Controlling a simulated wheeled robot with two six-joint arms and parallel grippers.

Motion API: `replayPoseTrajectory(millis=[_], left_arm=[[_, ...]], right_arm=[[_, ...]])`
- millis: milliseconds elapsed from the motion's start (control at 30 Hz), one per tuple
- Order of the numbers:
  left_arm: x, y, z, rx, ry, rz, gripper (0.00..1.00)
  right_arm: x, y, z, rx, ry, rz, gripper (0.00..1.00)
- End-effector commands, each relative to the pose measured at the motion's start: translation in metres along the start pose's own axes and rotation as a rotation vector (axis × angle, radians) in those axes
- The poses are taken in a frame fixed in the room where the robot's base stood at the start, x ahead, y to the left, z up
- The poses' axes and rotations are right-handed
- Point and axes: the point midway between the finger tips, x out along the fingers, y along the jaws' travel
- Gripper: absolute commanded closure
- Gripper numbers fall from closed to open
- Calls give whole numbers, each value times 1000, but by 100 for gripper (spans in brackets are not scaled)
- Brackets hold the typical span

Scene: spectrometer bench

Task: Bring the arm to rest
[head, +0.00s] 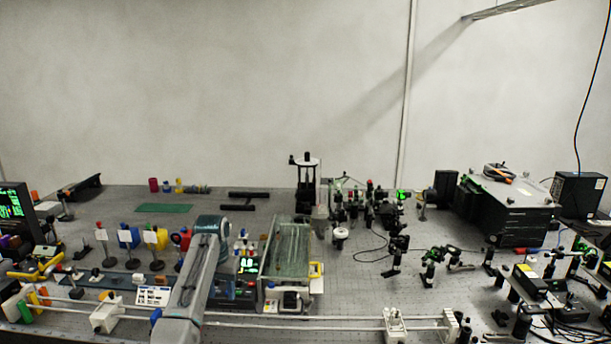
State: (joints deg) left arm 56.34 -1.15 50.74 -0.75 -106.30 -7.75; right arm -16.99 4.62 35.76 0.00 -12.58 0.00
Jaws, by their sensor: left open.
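My left arm (196,275) rises from the bottom edge, left of centre, to a rounded grey joint (212,225) above the bench. My left gripper is at this arm's far end, open, with its fingers hard to make out against the cluttered bench. I see nothing held in it. The arm hides part of the bench and the white rail behind it. My right arm and gripper do not show.
A glass-topped box (290,250) stands close right of the arm. Posts with coloured mounts (128,238) stand to its left. A white rail (300,327) crosses the front. Optics (395,245) and a black instrument (505,210) stand right. Bare bench shows around the green mat (164,208).

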Motion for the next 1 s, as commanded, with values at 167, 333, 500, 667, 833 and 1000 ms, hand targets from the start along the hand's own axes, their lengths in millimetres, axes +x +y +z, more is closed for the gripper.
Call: replayPoseTrajectory(millis=[167, 333, 500, 667, 833, 1000], left_arm=[[27, -3, 16, -12, 12, -4, 60], [57, -6, 38, -28, 28, -11, 60], [98, -10, 76, -47, 53, -23, 60], [141, -12, 136, -69, 89, -42, 60], [172, -10, 209, -84, 128, -65, 60], [185, -5, 287, -91, 167, -86, 60]], right_arm=[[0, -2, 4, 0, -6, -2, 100], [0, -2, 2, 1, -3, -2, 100], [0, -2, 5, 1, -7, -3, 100], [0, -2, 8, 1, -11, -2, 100], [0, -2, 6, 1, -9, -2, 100], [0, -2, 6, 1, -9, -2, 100]])
